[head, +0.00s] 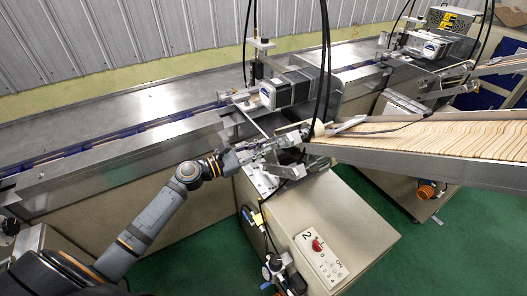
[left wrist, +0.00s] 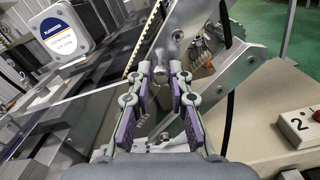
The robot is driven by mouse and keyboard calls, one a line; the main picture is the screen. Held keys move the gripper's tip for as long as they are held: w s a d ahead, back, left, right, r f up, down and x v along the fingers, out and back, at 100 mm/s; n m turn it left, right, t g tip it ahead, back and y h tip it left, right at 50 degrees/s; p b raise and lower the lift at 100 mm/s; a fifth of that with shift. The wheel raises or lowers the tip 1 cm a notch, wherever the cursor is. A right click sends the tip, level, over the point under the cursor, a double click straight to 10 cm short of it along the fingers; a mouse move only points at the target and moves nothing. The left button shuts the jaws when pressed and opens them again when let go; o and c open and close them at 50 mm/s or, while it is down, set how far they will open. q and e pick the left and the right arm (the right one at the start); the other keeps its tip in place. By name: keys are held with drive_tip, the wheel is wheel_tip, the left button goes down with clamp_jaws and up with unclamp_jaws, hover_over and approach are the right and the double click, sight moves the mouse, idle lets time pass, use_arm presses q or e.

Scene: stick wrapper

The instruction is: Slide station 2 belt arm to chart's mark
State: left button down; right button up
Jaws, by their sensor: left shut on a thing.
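Station 2 is the cream cabinet (head: 300,215) whose panel (head: 321,259) bears a 2 and a red knob; the panel's edge also shows in the left wrist view (left wrist: 298,128). My left gripper (head: 262,146) reaches the metal mechanism above this cabinet. In the left wrist view my left gripper (left wrist: 164,68) has its fingertips closed on a small metal part (left wrist: 161,57) of the belt arm, mostly hidden by the fingers. A slanted metal plate (left wrist: 232,75) with holes lies just right of the fingers. I cannot make out a chart. My right gripper is not in view.
A motor (head: 292,88) stands on the conveyor (head: 100,115) behind the gripper. A sloping tray of wooden sticks (head: 430,137) runs to the right. Black cables (head: 325,60) hang close by. Green floor (head: 190,265) is open in front.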

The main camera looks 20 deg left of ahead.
use_arm(q)
drive_tip(key=c, duration=1.2)
unclamp_jaws()
drive_tip(key=shift+r, duration=0.1)
wheel_tip(320, 180, up, 10)
drive_tip(key=shift+f, duration=0.1)
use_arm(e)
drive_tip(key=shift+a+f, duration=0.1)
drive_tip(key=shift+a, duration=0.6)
